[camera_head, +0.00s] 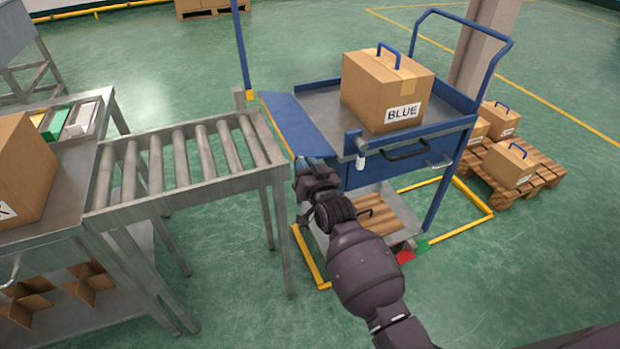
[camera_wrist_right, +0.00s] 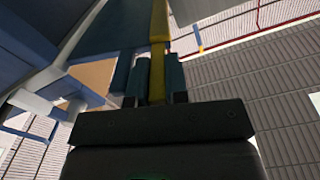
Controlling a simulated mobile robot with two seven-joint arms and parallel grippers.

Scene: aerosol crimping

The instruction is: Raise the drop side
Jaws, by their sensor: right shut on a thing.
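The drop side (camera_head: 299,122) is a blue panel on the left of the blue cart (camera_head: 350,172). It is folded outward and slopes toward the roller conveyor, with a yellow strip along its outer edge. My right gripper (camera_head: 303,165) is at the near outer corner of the panel. In the right wrist view, the fingers (camera_wrist_right: 158,82) are shut on the yellow edge (camera_wrist_right: 159,28) of the drop side, with the blue panel to its left. A carton labelled BLUE (camera_head: 372,92) with a blue handle stands on the cart's top deck. My left gripper is out of view.
The roller conveyor (camera_head: 188,160) stands close to the left of the drop side, by a thin blue post (camera_head: 241,45). A black handle (camera_head: 405,150) is on the cart's near side. Cartons stand on a pallet (camera_head: 545,170) at right. Yellow floor lines surround the cart.

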